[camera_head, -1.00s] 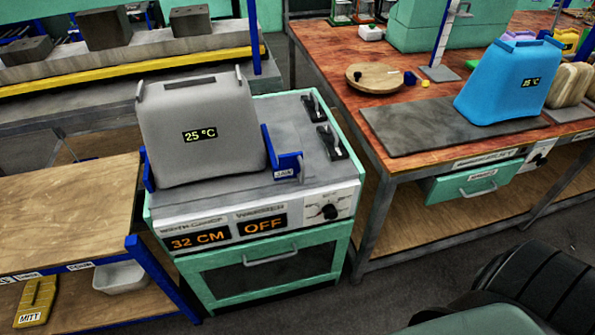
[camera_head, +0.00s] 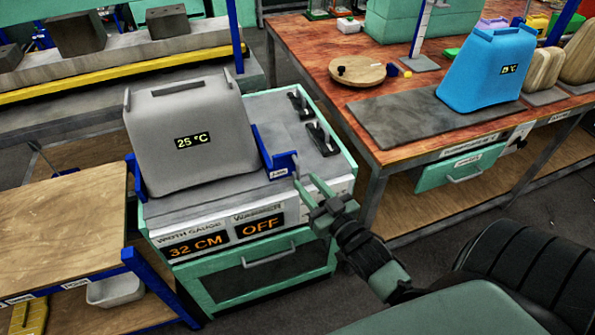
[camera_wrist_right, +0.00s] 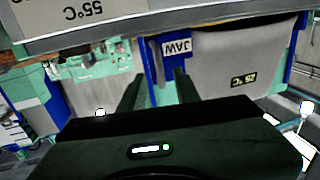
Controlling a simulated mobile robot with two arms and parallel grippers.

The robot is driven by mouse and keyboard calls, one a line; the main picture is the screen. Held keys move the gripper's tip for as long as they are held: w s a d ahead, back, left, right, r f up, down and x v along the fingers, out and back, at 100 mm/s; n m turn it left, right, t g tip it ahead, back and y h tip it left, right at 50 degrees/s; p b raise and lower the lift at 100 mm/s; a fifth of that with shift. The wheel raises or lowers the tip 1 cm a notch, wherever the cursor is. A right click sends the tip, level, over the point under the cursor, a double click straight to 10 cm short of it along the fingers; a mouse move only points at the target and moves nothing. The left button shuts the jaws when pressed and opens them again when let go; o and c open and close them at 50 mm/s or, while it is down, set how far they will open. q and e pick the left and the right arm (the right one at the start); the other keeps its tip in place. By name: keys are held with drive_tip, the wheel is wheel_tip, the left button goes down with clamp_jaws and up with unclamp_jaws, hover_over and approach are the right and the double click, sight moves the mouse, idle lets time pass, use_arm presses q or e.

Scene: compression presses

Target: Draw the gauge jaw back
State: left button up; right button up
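The blue gauge jaw (camera_head: 277,164), with a "JAW" label, stands upright against the right side of a grey tapered block (camera_head: 190,115) that reads 25 °C. The block sits on the width gauge (camera_head: 190,233), whose display reads 32 CM. My right gripper (camera_head: 304,180) is close in front of the jaw's handle, at its lower right. In the right wrist view the gripper (camera_wrist_right: 158,77) has its two fingers apart, with the blue jaw (camera_wrist_right: 152,60) just beyond them. Contact cannot be told. My left gripper is not in view.
The warmer display (camera_head: 262,226) reads OFF. A wooden bench (camera_head: 300,45) at the right holds a blue tapered block (camera_head: 480,75) and a round wooden board (camera_head: 357,71). A low wooden table (camera_head: 60,215) stands at the left.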

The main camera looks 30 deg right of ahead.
sight(299, 173)
drive_tip(key=w, duration=0.5)
drive_tip(key=shift+d, duration=0.1)
drive_tip(key=shift+f, duration=0.1)
clamp_jaws()
idle(1.2)
